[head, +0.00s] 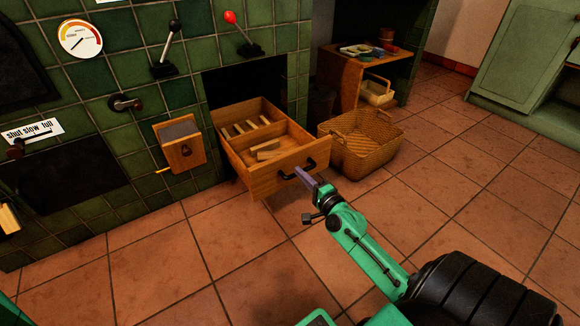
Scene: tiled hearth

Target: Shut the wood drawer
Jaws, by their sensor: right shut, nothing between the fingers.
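The wood drawer (262,178) stands pulled out of a dark opening in the green tiled hearth. It holds several pieces of wood in two compartments. Its front has a dark curved handle (298,171). My right gripper (301,175) is shut with nothing in it. Its fingertips are at the drawer front, close by the handle; I cannot tell if they touch it. My left gripper is not in view.
A wicker basket (368,158) stands on the floor right beside the drawer. A small wooden box (180,152) is on the hearth wall to the left. A wooden table (343,75) stands behind. The tiled floor (150,265) in front is clear.

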